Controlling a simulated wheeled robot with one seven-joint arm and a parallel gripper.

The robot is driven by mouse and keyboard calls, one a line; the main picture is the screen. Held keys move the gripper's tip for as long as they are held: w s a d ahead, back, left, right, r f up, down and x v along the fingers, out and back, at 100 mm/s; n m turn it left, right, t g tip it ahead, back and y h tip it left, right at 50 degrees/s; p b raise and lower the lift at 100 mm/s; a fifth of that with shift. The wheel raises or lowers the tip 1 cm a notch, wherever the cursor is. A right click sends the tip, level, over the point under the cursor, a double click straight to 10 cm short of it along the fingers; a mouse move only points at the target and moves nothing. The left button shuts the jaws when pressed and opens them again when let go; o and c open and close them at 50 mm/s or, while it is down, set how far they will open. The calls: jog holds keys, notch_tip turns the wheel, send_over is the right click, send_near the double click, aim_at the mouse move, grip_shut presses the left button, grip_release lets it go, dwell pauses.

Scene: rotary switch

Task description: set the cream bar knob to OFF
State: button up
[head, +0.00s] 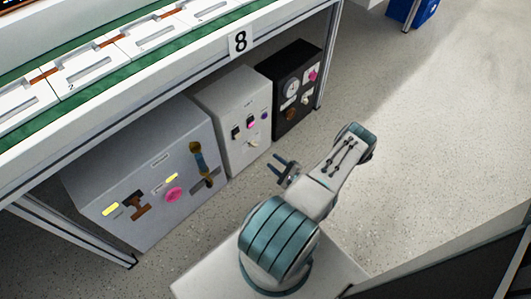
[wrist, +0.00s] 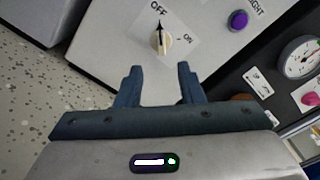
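The cream bar knob (wrist: 162,43) is on the pale panel in the wrist view, on a lighter square plate marked OFF and ON. A black arrow at the knob points up toward the word OFF; ON is printed to its right. In the head view the knob (head: 252,143) is small, low on the front of the white box (head: 228,96). My gripper (wrist: 159,69) is open and empty, its two fingers apart, just short of the knob in the wrist picture and apart from it. In the head view my gripper (head: 276,165) is in front of the box.
A purple button (wrist: 238,19) is right of the knob. A black box (head: 286,75) with a gauge (wrist: 300,58) stands to the right, and a larger grey box (head: 135,165) to the left. They stand under a workbench (head: 190,61). Speckled floor (head: 420,120) is clear at right.

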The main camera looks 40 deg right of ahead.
jog(key=s, duration=0.4)
jog(key=shift+d+p, duration=0.15)
jog(key=shift+p, duration=0.15)
